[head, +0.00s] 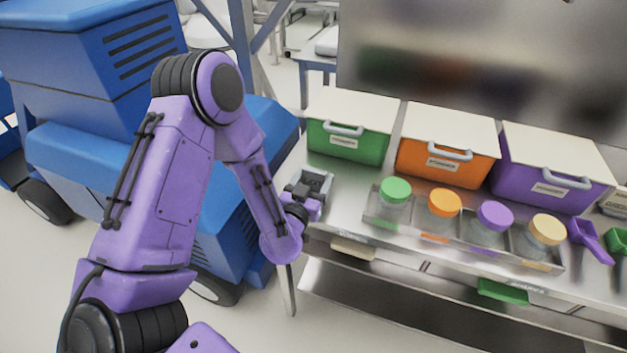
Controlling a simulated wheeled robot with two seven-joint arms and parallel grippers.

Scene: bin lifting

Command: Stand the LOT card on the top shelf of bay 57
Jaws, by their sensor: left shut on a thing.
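My left gripper (312,184) is at the left end of the steel counter, beside the green bin and the jar rack. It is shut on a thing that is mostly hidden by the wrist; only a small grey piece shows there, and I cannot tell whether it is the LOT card. No LOT lettering and no number 57 can be read. No top shelf can be made out. My right gripper is not in view.
A green bin (348,144), an orange bin (417,170) and a purple bin (527,184) stand along the counter, lidded and labelled. Several jars with coloured lids sit in a rack (372,216) before them. A purple scoop (588,238) lies right. A blue machine (95,55) stands left.

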